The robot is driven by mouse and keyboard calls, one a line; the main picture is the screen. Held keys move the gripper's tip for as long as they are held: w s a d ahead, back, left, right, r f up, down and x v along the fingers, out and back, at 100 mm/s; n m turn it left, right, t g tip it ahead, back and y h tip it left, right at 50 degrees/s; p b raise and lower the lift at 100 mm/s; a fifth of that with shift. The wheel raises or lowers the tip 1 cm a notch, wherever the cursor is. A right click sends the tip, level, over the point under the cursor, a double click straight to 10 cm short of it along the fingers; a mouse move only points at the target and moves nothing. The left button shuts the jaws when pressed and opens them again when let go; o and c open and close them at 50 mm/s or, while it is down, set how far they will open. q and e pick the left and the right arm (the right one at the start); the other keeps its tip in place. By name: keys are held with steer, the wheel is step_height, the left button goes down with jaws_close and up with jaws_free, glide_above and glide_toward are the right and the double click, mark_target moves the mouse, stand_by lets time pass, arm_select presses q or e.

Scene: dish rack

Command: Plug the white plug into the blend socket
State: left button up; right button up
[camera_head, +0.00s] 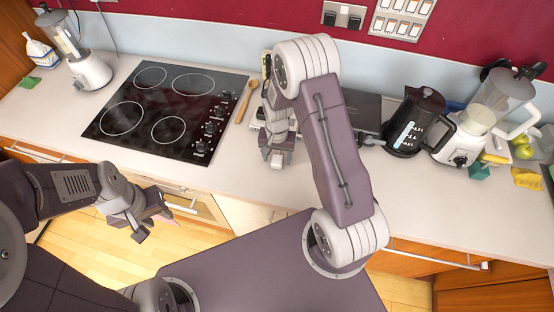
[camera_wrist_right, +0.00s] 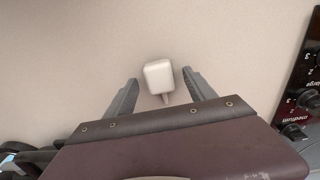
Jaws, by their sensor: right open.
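The white plug (camera_wrist_right: 158,75) lies on the pale worktop in the right wrist view, with a thin stub pointing toward my wrist. My right gripper (camera_head: 275,160) is open over the worktop, right of the hob. The plug sits between its fingertip ends, with a gap on both sides. My left gripper (camera_head: 155,225) is open and empty, in front of the counter.
A black hob (camera_head: 165,108) and a wooden spoon (camera_head: 245,101) are left of my right gripper. A black kettle (camera_head: 416,122) and a blender (camera_head: 482,118) stand at the right. Another blender (camera_head: 88,68) is at the far left. The front right worktop is clear.

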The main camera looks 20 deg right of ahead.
mark_target(277, 160)
steer(key=shift+d+f, duration=0.15)
steer(key=c, duration=1.4)
step_height(277, 160, up, 5)
steer(key=shift+s+f+b, duration=0.15)
steer(key=shift+f+b, duration=0.05)
steer(key=shift+b, duration=0.4)
steer(key=s+a+r, duration=0.1)
steer(key=s+r, duration=0.2)
steer(key=s, duration=0.2)
steer(key=s+r+b, duration=0.1)
steer(key=s+r, duration=0.2)
steer(key=s, duration=0.3)
steer(key=shift+s+a+r, duration=0.15)
steer(key=shift+a+r, duration=0.15)
steer(key=shift+a, duration=0.1)
